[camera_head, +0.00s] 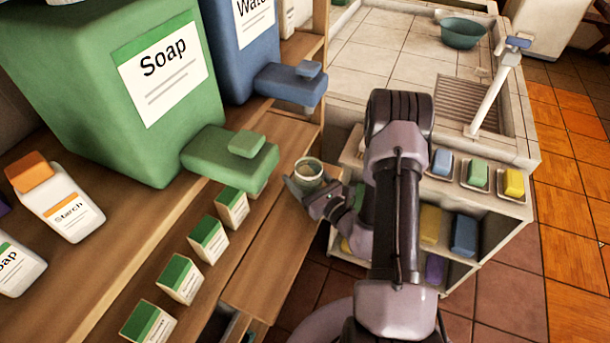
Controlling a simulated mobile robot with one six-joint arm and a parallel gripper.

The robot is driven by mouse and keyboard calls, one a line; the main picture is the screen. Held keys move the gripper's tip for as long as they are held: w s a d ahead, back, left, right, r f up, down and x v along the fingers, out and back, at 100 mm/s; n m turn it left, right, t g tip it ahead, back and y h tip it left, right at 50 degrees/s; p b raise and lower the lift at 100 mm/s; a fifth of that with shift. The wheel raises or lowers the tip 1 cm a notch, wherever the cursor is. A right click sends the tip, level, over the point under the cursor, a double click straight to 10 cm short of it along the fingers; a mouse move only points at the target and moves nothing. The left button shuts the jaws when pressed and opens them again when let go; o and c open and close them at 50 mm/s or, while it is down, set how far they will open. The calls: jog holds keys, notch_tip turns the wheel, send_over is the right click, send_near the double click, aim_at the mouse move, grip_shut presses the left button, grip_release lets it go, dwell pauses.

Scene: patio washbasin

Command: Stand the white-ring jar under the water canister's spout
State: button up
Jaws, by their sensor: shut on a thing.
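My gripper (308,190) is shut on a small jar (309,172) with a pale ring at its rim. The jar is upright, and my gripper hides part of its lower side. It is over the wooden lower shelf, to the right of the green soap canister's spout. The blue water canister (246,52) stands on the upper shelf at the top, its label partly cut off by the frame. Its blue spout (290,88) juts out to the right. The spout is farther back than the jar, and the jar is apart from it.
The green soap canister (120,80) and its spout (230,158) are left of the jar. Several green-and-white boxes (208,240) line the shelf. A white tiled basin (390,45) stands at the back, above a side rack (430,180) with coloured blocks.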

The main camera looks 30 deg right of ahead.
jog(key=shift+a, duration=0.2)
jog(key=shift+f, duration=0.1)
jog(key=o, duration=1.5)
jog(key=shift+w+d, duration=0.1)
jog(key=shift+r, duration=0.3)
jog(key=s+d+p, duration=0.1)
jog(key=s+p, duration=0.1)
jog(key=s, duration=1)
jog(key=shift+d, duration=0.3)
jog(key=shift+f, duration=0.1)
